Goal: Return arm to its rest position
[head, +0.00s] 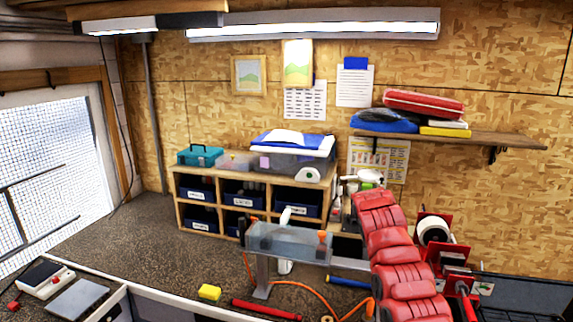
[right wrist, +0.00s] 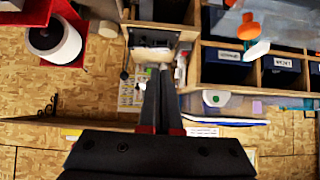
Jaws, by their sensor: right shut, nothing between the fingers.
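My right gripper (right wrist: 158,75) shows in the right wrist view, its two dark fingers together with nothing between them. They point towards the plywood wall and the papers on it, and touch nothing that I can make out. That view appears upside down. In the head view neither gripper can be made out. A red segmented form at the lower right hides part of the bench there, and I cannot tell whether it is part of my arm.
A white roll in a red holder (head: 434,231) stands at the right; the roll also shows in the right wrist view (right wrist: 54,38). A clear tray (head: 287,243) stands above the bench (head: 190,262). Cubbies (head: 177,195) and a wall shelf (head: 500,141) lie behind. A red rod (head: 266,310) lies in front.

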